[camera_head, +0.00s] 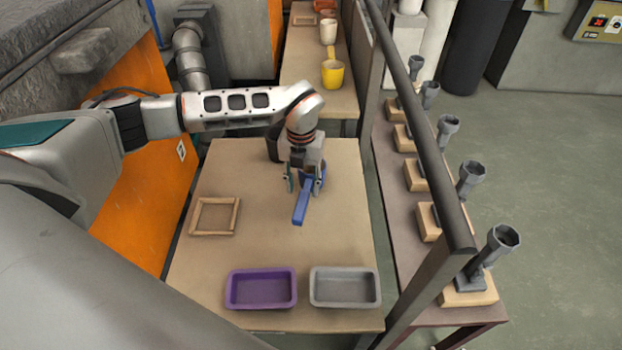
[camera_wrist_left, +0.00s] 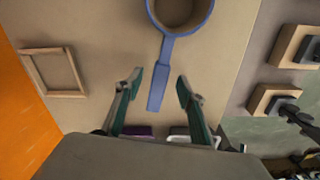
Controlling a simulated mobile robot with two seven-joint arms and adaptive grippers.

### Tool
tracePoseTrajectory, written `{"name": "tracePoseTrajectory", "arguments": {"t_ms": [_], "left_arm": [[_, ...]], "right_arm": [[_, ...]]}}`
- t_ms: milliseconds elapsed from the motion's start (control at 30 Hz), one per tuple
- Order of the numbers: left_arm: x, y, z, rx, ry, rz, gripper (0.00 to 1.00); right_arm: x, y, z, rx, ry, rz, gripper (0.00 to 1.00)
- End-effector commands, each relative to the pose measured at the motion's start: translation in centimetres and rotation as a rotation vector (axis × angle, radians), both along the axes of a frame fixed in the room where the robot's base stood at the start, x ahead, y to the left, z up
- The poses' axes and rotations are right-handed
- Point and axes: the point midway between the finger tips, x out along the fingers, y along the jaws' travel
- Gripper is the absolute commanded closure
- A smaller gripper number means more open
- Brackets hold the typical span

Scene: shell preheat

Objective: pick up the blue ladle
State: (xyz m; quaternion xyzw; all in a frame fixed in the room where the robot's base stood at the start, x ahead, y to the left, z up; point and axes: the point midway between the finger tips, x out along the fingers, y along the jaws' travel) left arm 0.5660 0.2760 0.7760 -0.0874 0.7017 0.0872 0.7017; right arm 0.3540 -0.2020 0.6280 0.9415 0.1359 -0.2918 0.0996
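The blue ladle (camera_head: 301,208) is on the table, partly hidden in the head view by my left gripper (camera_head: 304,185). Its handle points toward the front of the table. In the left wrist view, the ladle's round cup (camera_wrist_left: 181,14) is at the top edge, partly cut off, and its handle (camera_wrist_left: 159,82) runs down between the two fingertips. My left gripper (camera_wrist_left: 158,82) is open, with a finger on each side of the handle and a visible gap to each. My right gripper is not in view.
A purple tray (camera_head: 261,306) and a grey tray (camera_head: 344,304) stand at the table's front. A wooden frame (camera_head: 236,218) lies at left. A dark rail (camera_head: 412,90) runs along the right. A yellow ladle (camera_head: 333,74) is on the far table.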

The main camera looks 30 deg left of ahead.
Motion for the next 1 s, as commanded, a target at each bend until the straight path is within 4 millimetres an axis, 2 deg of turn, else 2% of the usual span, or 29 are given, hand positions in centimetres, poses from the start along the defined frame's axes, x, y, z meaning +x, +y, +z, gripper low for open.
{"name": "tracePoseTrajectory", "arguments": {"t_ms": [33, 267, 500, 767, 900, 933, 1000], "left_arm": [[-0.1, -0.1, -0.7, -0.001, 0.003, 0.000, 0.61], [-0.1, -0.1, -2.5, 0.000, 0.002, 0.000, 0.61], [0.0, -0.2, -5.9, 0.000, 0.003, 0.001, 0.61], [0.0, -0.2, -6.2, 0.000, -0.001, 0.000, 0.61], [0.0, -0.2, -6.2, 0.000, 0.000, 0.000, 0.95], [0.0, -0.2, -6.2, 0.000, 0.000, 0.000, 1.00], [0.0, -0.2, -6.2, 0.000, 0.000, 0.000, 1.00]], "right_arm": [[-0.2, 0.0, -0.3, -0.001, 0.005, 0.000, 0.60], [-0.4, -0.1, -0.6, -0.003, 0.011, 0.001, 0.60], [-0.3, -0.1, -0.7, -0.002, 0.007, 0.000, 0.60], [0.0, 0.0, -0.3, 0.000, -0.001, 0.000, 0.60], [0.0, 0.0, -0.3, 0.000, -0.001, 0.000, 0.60], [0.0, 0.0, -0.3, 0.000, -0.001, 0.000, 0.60], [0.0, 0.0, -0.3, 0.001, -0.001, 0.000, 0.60]]}}
